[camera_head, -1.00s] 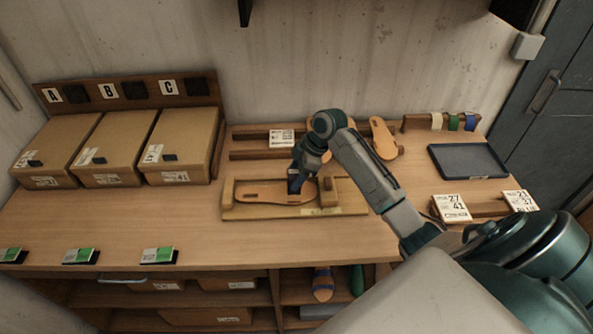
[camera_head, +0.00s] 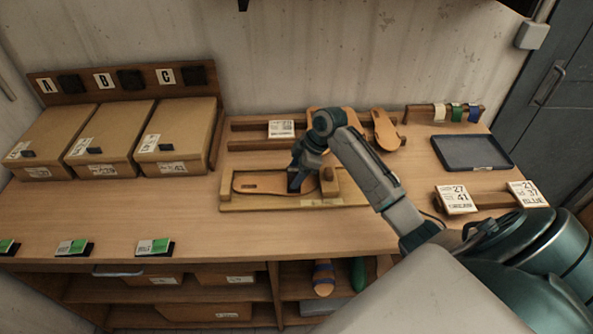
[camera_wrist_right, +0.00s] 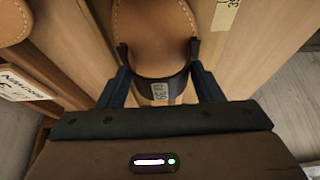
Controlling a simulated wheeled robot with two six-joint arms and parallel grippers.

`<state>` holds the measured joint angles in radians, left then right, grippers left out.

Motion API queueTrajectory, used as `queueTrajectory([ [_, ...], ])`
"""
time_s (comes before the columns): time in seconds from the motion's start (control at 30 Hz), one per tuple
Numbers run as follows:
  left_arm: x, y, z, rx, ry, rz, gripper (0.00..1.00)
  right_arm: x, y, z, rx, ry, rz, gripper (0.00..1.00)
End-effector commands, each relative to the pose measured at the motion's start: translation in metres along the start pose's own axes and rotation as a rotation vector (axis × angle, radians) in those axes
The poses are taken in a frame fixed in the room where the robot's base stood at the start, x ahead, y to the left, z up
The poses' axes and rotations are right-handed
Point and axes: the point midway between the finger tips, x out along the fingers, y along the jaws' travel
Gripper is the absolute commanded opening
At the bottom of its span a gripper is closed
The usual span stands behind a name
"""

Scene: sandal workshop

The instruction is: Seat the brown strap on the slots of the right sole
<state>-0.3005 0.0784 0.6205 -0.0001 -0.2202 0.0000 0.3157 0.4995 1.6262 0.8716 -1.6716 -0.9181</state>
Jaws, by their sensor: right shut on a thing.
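The tan sole (camera_head: 248,186) lies flat in the wooden jig (camera_head: 228,206) on the bench. My right gripper (camera_head: 296,184) is down over the right part of this sole. In the right wrist view, the fingers of my right gripper (camera_wrist_right: 158,52) stand on either side of the stitched sole (camera_wrist_right: 155,25). They are shut on the brown strap (camera_wrist_right: 160,92), a dark curved band with a small printed tag, which spans across the sole's end. Whether the strap's ends are in the slots cannot be told; the fingers hide them. My left gripper is not in view.
A wooden block (camera_head: 329,182) stands at the jig's right end. Behind are a rack with more soles (camera_head: 386,130) and a strap stand (camera_head: 440,113). A dark tray (camera_head: 470,152) lies at right, cardboard boxes (camera_head: 176,138) at left.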

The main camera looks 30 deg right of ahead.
Motion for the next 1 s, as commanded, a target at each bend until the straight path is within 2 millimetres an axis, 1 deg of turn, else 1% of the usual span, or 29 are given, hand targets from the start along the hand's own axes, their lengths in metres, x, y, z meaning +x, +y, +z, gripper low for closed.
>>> queueTrajectory([
  [0.47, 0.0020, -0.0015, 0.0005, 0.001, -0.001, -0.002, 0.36, 0.0058, -0.0002, 0.0026, 0.000, 0.000, 0.000, 0.43],
  [0.5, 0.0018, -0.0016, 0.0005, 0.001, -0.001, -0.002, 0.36, 0.0055, -0.0001, 0.0025, 0.000, 0.000, 0.000, 0.66],
  [0.57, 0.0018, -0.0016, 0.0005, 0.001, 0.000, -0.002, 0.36, 0.0054, -0.0001, 0.0024, 0.000, 0.000, 0.000, 0.78],
  [0.6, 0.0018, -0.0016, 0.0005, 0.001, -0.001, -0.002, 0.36, 0.0054, -0.0001, 0.0024, 0.000, 0.000, 0.000, 0.85],
  [0.87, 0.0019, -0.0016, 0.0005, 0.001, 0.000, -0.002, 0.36, 0.0052, -0.0001, 0.0025, 0.000, 0.000, 0.000, 0.85],
  [1.0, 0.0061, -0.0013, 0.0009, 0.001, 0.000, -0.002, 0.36, -0.0021, 0.0010, 0.0035, 0.000, -0.001, 0.003, 0.85],
])
